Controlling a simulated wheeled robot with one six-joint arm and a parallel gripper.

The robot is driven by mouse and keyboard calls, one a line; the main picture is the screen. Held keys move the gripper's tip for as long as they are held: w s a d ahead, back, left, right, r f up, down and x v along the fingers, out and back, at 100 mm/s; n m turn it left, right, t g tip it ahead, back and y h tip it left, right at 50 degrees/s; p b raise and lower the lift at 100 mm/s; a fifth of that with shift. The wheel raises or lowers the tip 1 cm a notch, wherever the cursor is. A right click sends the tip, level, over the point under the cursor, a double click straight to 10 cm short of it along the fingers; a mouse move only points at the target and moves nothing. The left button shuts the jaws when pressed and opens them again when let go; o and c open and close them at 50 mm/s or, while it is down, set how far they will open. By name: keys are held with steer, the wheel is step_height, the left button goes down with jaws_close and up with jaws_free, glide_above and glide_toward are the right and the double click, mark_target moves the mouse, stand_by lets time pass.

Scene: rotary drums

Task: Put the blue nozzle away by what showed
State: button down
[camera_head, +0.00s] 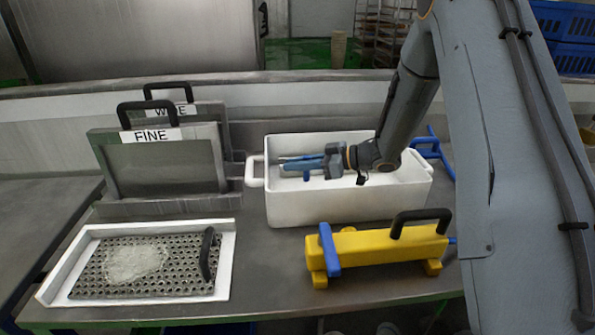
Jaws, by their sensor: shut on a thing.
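My gripper (302,165) reaches in from the right over the white bin (340,212), pointing left. It is shut on a blue piece (306,178), which looks like the blue nozzle. The piece is small and partly hidden by the fingers, so its full shape cannot be told. It is above the bin's opening; the bin floor is largely hidden. Two framed screens stand at the back left, the front one labelled FINE (155,168). The rear one (205,115) has a partly hidden label, its W and E visible.
A white tray (225,262) at front left holds a perforated plate with pale granules and a black handle. A yellow block (375,246) with a blue clamp and black handle lies at front right. My arm covers the right side.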

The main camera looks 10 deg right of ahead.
steer(key=shift+f, duration=1.4)
steer(key=shift+f, duration=0.1)
steer(key=c, duration=1.8)
jaws_free()
steer(key=shift+d, duration=0.15)
steer(key=b+v, duration=0.1)
steer(key=v, duration=0.5)
steer(key=shift+d, duration=0.1)
steer(key=shift+s+d+r, duration=0.25)
steer(key=shift+d+r, duration=0.05)
steer(key=shift+d, duration=0.1)
steer(key=shift+r, duration=0.1)
